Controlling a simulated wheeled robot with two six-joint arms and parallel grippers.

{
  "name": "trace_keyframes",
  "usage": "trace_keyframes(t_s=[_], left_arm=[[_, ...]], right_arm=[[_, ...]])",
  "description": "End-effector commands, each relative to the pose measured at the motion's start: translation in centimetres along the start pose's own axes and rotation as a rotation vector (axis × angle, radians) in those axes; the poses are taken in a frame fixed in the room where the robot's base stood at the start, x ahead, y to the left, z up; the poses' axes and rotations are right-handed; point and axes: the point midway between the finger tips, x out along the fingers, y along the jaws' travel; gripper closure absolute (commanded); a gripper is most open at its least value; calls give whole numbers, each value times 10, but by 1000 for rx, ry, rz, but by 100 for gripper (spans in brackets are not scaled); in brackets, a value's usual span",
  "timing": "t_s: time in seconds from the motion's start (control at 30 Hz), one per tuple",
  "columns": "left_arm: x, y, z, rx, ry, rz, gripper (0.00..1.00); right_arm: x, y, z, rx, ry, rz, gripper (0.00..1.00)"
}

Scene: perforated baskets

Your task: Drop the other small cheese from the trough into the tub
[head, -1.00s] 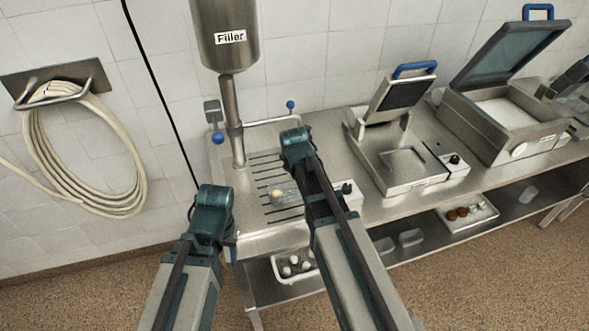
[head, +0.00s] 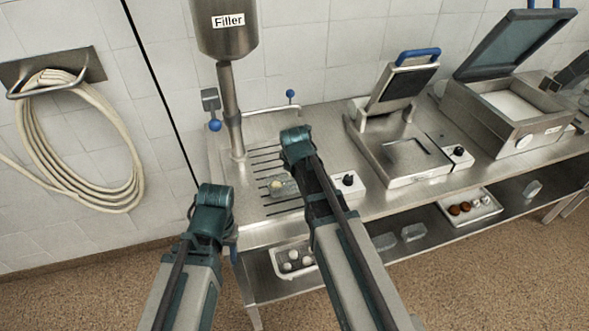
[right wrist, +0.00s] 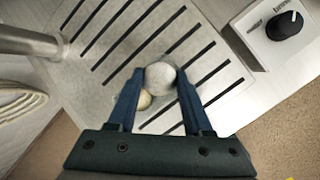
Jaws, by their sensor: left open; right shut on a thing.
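My right gripper (right wrist: 160,77) is shut on a small whitish round cheese (right wrist: 160,75), above the slotted drain plate. A clear tub (head: 289,186) stands on the plate. Its faint outline shows around and below the held cheese in the right wrist view. A yellowish piece (right wrist: 145,99), also seen in the head view (head: 277,184), lies at the tub, partly hidden by the held cheese. My left gripper (head: 212,212) is open at the counter's left front; its fingers are mostly hidden. A white trough-like tray (head: 276,262) with white balls is on the lower shelf.
The filler (head: 226,30) and its pipe stand left of the drain plate (head: 262,160). A knob box (head: 348,190) sits right of it, then a press (head: 400,165) and a lidded machine (head: 505,115). Another tray (head: 475,207) with brown and white balls is on the lower shelf.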

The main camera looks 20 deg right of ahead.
Motion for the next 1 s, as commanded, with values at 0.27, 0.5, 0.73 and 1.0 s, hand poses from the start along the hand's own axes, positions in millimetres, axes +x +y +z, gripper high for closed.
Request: trace_keyframes(t_s=[0.27,0.5,0.73,1.0], left_arm=[[0,0,0,0,0,0,50],[0,0,0,0,0,0,50],[0,0,0,0,0,0,50],[0,0,0,0,0,0,50]], right_arm=[[0,0,0,0,0,0,44],[0,0,0,0,0,0,15],[0,0,0,0,0,0,0],[0,0,0,0,0,0,0]])
